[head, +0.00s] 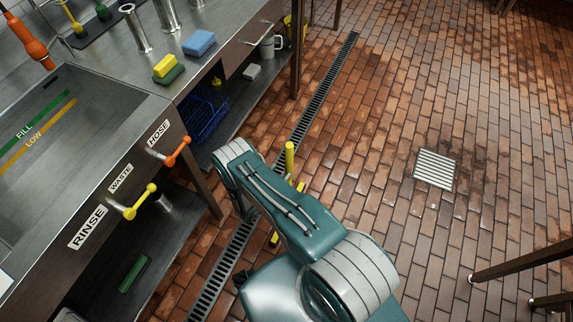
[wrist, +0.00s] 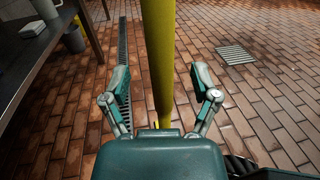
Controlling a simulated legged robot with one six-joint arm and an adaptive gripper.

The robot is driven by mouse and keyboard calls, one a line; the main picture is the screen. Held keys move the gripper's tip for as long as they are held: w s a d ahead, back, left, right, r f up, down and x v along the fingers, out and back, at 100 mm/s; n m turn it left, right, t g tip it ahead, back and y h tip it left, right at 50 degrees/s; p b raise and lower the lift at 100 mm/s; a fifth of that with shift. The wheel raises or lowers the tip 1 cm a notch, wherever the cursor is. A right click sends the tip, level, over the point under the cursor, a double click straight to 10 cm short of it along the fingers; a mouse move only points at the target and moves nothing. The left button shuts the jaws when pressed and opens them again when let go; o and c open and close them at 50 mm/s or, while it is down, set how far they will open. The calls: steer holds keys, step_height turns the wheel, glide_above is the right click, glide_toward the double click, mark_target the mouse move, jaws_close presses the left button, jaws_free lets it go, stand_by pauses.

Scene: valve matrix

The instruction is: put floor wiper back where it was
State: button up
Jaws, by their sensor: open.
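The floor wiper shows as a yellow pole (wrist: 160,50) standing close to upright in the wrist view. My gripper (wrist: 161,80) is open, with one finger on each side of the pole and a gap on both sides. The pole's lower end is hidden behind my gripper's body. In the head view the top of a yellow pole (head: 290,157) sticks up behind my arm, likely the same wiper.
A steel sink counter (head: 215,60) with a rinse lever (head: 135,203) and a hose lever (head: 172,152) runs along the left. A long drain grate (head: 325,90) crosses the brick floor beside it. A square drain (head: 435,169) lies right. Metal legs (head: 530,252) stand at lower right.

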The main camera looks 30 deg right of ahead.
steer(key=v, duration=0.7)
step_height(320, 180, up, 34)
steer(key=w+d+m+g+y, duration=0.15)
steer(key=m+g+y, duration=0.35)
steer(key=m+g, duration=0.7)
steer(key=s+a+r+m+t+y, duration=0.2)
steer(key=s+r+m+t+y, duration=0.2)
steer(key=s+r, duration=0.6)
steer(key=s+a+r+m+t+y, duration=0.3)
steer(key=s+r+m+t+y, duration=0.2)
steer(key=s+r, duration=0.6)
steer(key=shift+s+r+m+y, duration=0.25)
steer(key=shift+r+m+y, duration=0.2)
steer(key=shift+m+y, duration=0.65)
